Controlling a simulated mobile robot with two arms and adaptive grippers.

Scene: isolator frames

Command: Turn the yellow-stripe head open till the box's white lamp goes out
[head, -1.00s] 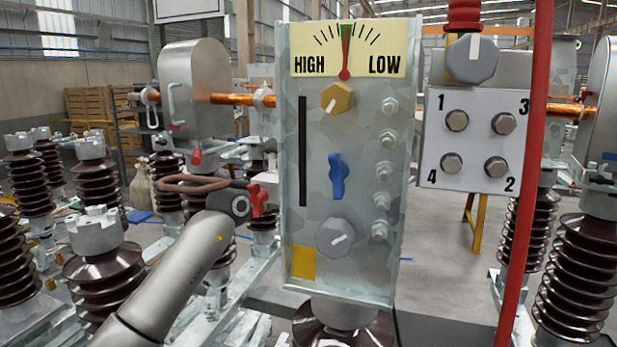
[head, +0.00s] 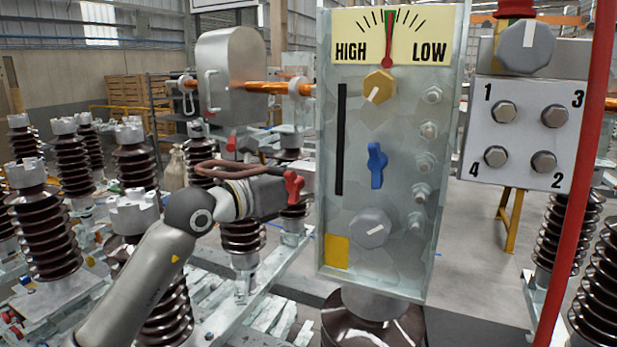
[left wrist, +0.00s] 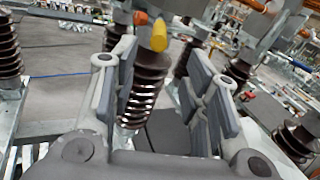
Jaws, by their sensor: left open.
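I cannot make out a head with a yellow stripe or a white lamp for certain. In the head view, the tall grey panel box (head: 347,220) carries a yellow hexagonal knob (head: 379,86), a blue knob (head: 376,165) and a grey knob (head: 370,227). A plain yellow patch (head: 337,251) marks its lower left. My left gripper (head: 266,194) shows partly, left of the panel. The left wrist view shows this gripper (left wrist: 164,80) open and empty. A yellow rounded end (left wrist: 159,38) appears beyond its fingers. My right gripper is out of view.
A red pole (head: 580,190) stands at the right, by a plate (head: 525,130) with numbered bolts. A red handle (head: 293,186) and a brown loop (head: 215,167) are close to my left gripper. Brown ribbed insulators (head: 40,215) crowd the left.

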